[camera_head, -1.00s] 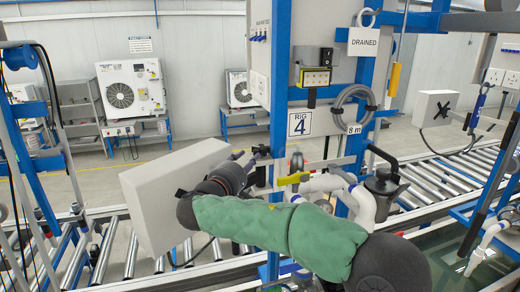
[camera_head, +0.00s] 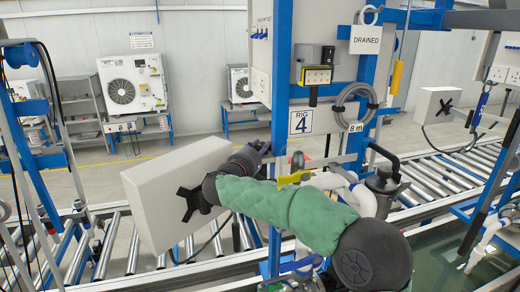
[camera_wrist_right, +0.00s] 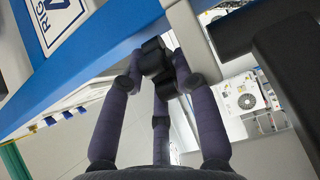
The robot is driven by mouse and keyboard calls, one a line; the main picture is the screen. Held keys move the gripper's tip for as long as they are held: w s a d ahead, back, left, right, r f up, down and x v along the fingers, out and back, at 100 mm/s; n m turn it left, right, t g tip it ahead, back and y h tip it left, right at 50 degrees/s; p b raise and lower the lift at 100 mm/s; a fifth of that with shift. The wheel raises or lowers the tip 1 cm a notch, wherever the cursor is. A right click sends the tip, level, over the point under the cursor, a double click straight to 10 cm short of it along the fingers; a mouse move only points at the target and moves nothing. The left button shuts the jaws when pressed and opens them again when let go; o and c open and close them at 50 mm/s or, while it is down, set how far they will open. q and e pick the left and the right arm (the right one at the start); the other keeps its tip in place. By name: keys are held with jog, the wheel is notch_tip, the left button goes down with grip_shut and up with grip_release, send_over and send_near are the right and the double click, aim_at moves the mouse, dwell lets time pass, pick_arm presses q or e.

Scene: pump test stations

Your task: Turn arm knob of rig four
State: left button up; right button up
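A grey box (camera_head: 165,195) with a black cross-shaped mount stands tilted left of the post. My right arm, in a green sleeve, reaches across the front of the rig. My right gripper (camera_head: 258,149) is at the post, left of the label, and hides most of what it faces. In the right wrist view, its purple-grey fingers converge on either side of a small black knob (camera_wrist_right: 153,60). The fingertips look close to or against it; whether they grip it is unclear. My left gripper is not in view.
A yellow-handled valve (camera_head: 293,178), white pipes and a dark canister (camera_head: 385,190) sit close to my right arm. A roller conveyor (camera_head: 440,180) runs behind.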

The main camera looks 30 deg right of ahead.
grip_shut()
jog(key=shift+w+a+m+g+h, duration=0.1)
jog(key=shift+m+g+h, duration=0.6)
jog(key=shift+g, duration=0.4)
jog(key=o, duration=0.7)
grip_release()
jog(key=v, duration=1.2)
